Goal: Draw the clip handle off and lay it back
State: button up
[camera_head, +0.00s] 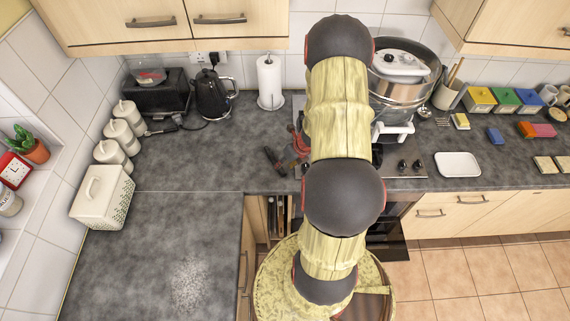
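I cannot tell for sure which object is the clip handle. A dark, stick-like piece (273,161) lies on the worktop by the hob, just left of my arm. Red, looped parts (299,143) show beside it, partly hidden behind my arm. A large steel pot (398,92) stands at the back of the hob, with a white lidded item (400,62) in its top. A white bracket-like piece (394,130) shows in front of the pot. My arm rises through the middle of the view, and no gripper fingers can be made out.
A white tray (458,164) lies right of the hob (405,160). Sponges and coloured boxes (505,98) stand further right. A kettle (212,95), paper roll (270,82) and canisters (118,138) line the back left. The left worktop (140,245) is largely clear; wall cupboards overhang.

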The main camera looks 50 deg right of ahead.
notch_tip(320, 180, up, 3)
jog(key=shift+f+p, duration=0.2)
jog(key=shift+p, duration=0.85)
